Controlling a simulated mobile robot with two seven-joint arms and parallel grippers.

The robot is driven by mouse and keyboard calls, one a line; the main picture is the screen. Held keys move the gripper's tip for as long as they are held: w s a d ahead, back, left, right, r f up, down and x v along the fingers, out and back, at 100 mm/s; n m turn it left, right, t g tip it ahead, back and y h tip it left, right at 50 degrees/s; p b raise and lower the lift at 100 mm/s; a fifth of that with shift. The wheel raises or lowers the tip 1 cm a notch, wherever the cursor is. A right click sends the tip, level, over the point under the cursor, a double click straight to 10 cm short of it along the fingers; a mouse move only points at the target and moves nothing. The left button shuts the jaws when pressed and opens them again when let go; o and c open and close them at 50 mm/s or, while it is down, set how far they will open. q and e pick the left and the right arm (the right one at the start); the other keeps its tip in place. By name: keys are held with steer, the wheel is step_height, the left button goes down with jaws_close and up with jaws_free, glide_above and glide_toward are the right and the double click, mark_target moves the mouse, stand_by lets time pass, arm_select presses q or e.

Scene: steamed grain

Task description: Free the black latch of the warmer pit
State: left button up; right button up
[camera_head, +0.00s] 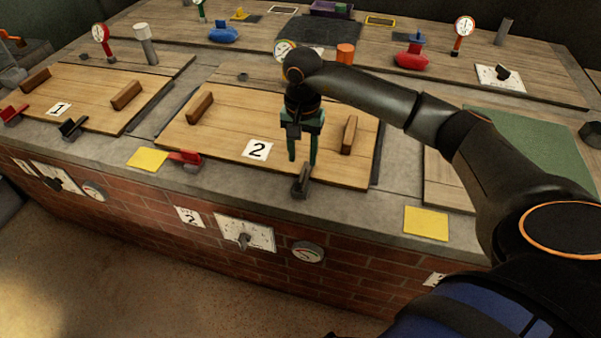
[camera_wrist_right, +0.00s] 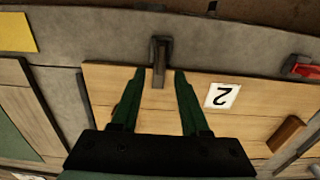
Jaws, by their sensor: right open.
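The black latch (camera_head: 301,182) of pit 2 sits at the front edge of its wooden lid (camera_head: 225,135), right of the number 2 card (camera_head: 257,150). My right gripper (camera_head: 302,160) is open and empty, pointing down over this latch. In the right wrist view the latch (camera_wrist_right: 161,55) lies ahead of and between the two green fingertips (camera_wrist_right: 160,74); I cannot tell whether they touch it. A second black latch (camera_head: 73,129) is at the front of pit 1's lid (camera_head: 85,92). My left gripper is not in view.
Red latches (camera_head: 186,158) (camera_head: 12,115) sit left of the black ones. Wooden handles (camera_head: 199,108) (camera_head: 349,135) stand on lid 2. Yellow pads (camera_head: 147,159) (camera_head: 426,222) lie on the stone rim. Dials (camera_head: 244,238) and gauges (camera_head: 308,252) are on the brick front.

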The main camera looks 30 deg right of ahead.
mark_target(302, 174)
step_height(302, 174, down, 6)
steer(key=shift+a+f, duration=0.1)
steer(key=shift+f, duration=0.1)
jaws_close()
stand_by(0.4)
stand_by(1.1)
